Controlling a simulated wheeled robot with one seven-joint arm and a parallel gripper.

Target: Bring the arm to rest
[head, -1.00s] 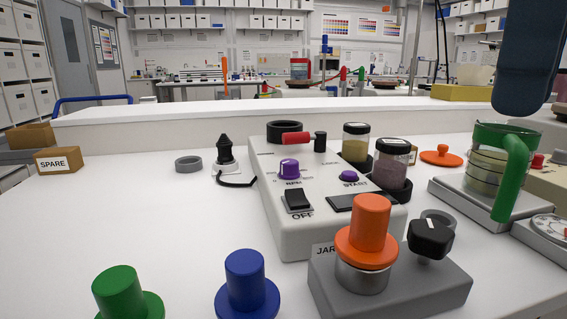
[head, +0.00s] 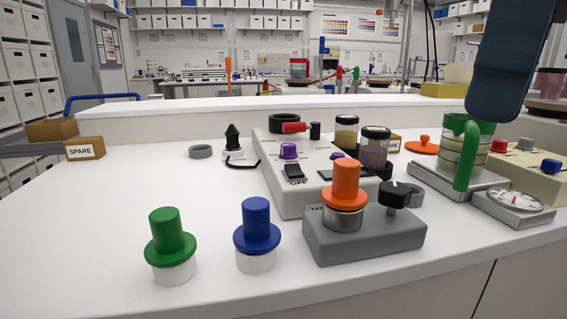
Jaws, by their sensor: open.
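A dark blue link of my own arm hangs into the upper right of the head view, in front of the back wall and above the green-handled stack. My gripper is out of view, so its jaws and anything between them cannot be seen. The long bench (head: 110,225) below is white and carries all the nearby equipment.
A green-handled stack (head: 468,150) stands right, near a dial gauge (head: 513,207). A grey block (head: 365,240) holds an orange-knobbed jar (head: 346,185). Green (head: 170,240) and blue (head: 256,228) knobbed pieces stand in front. The bench's left side is mostly clear.

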